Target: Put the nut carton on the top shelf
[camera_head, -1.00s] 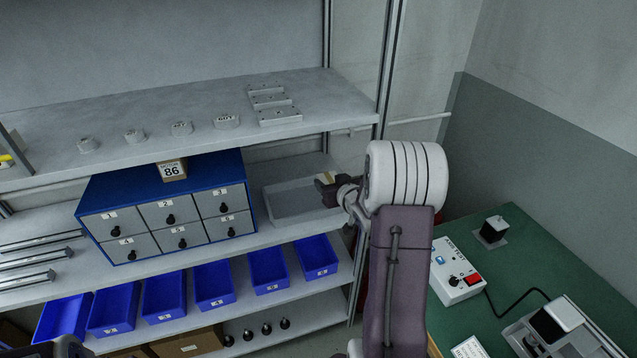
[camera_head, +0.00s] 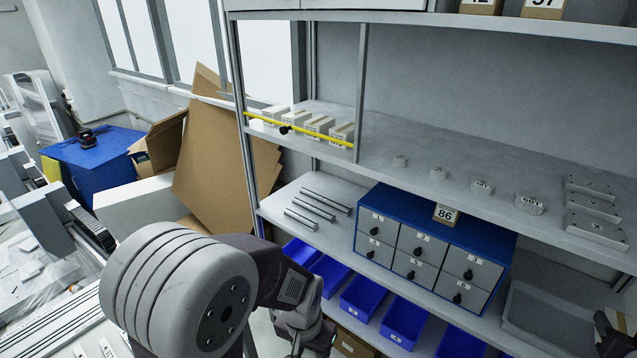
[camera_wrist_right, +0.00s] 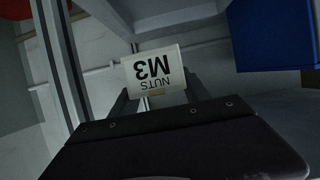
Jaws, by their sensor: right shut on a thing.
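The nut carton (camera_wrist_right: 152,70) is a small white box printed "NUTS M3", upside down in the right wrist view. My right gripper (camera_wrist_right: 152,98) is shut on it. In the head view, my right gripper (camera_head: 617,326) is at the lower right edge, partly cut off, near the grey tray. The highest shelf in view (camera_head: 430,18) crosses the top of the head view. Below it is a broad grey shelf (camera_head: 400,180). My left arm reaches in at lower left; its gripper (camera_head: 303,335) is low in front of the rack, its fingers unclear.
Several white cartons (camera_head: 318,123) stand behind a yellow bar (camera_head: 300,130) on the broad shelf. Grey discs and plates sit to their right. Below are a blue drawer cabinet (camera_head: 385,195) with a box marked 86 (camera_head: 445,214), a grey tray (camera_head: 545,325) and blue bins (camera_head: 362,298).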

